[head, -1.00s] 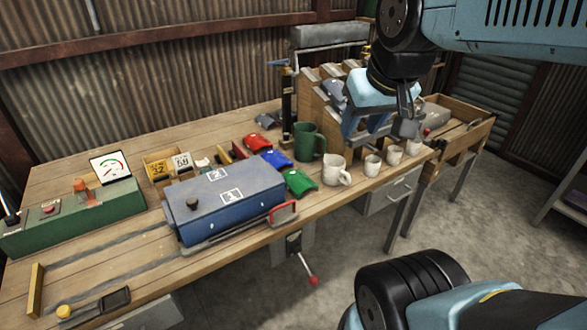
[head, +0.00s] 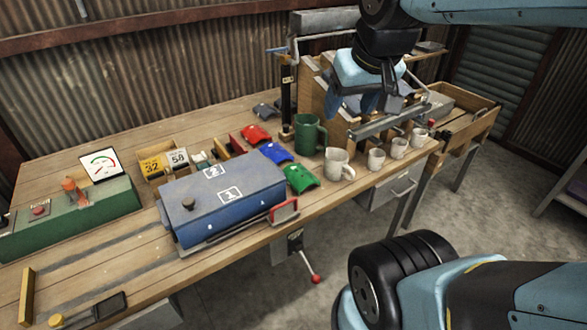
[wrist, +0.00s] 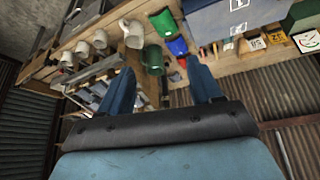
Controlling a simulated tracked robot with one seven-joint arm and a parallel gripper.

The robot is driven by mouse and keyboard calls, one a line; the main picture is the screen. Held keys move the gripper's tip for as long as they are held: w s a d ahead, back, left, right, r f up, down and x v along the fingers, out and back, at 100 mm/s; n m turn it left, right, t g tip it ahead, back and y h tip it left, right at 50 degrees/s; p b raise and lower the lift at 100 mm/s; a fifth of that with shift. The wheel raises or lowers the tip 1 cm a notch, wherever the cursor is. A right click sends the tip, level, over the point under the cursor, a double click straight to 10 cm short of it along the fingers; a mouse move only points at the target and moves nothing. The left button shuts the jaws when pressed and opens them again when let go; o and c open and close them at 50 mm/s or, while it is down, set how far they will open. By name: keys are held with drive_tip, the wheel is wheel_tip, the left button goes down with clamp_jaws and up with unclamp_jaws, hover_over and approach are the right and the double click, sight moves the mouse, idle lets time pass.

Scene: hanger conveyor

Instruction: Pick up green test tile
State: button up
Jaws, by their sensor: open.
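The green test tile (head: 301,179) is a curved green piece lying on the workbench, beside the right end of the blue box. It also shows in the wrist view (wrist: 163,22), near the top edge. A blue tile (head: 276,153) and a red tile (head: 256,134) lie in a row behind it. My gripper (head: 368,103) is open and empty, above the wooden rack to the right of and behind the green tile. In the wrist view my gripper (wrist: 160,66) has its two blue fingers spread apart, with the green tile well beyond them.
A green mug (head: 309,134) and several white mugs (head: 339,163) stand right of the tile. The blue box (head: 222,197) with a red handle is close on its left. The wooden rack (head: 318,95) stands beneath my gripper.

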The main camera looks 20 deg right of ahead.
drive_tip(key=o, duration=0.6)
drive_tip(key=w+f+g, duration=0.1)
drive_tip(key=w+f, duration=0.2)
drive_tip(key=w, duration=0.4)
drive_tip(key=shift+w+f+n+h, duration=0.15)
drive_tip(key=shift+w+n+h, duration=0.15)
drive_tip(key=shift+w+h, duration=0.1)
drive_tip(key=shift+o, duration=0.2)
drive_tip(key=w+f+n+g, duration=0.1)
drive_tip(key=w+f, duration=0.4)
drive_tip(key=w, duration=0.2)
drive_tip(key=shift+w+f, duration=0.2)
drive_tip(key=shift+f, duration=0.1)
drive_tip(key=n+g+y, duration=0.1)
drive_tip(key=n+g, duration=0.1)
approach(300, 173)
drive_tip(key=shift+w+a+f, duration=0.1)
drive_tip(key=shift+w+f, duration=0.05)
drive_tip(key=shift+f, duration=1.5)
drive_tip(key=shift+w+f, duration=0.2)
drive_tip(key=shift+f, duration=1.45)
drive_tip(key=shift+w+a+f, duration=0.1)
drive_tip(key=shift+w+f, duration=0.05)
drive_tip(key=shift+f, duration=1.5)
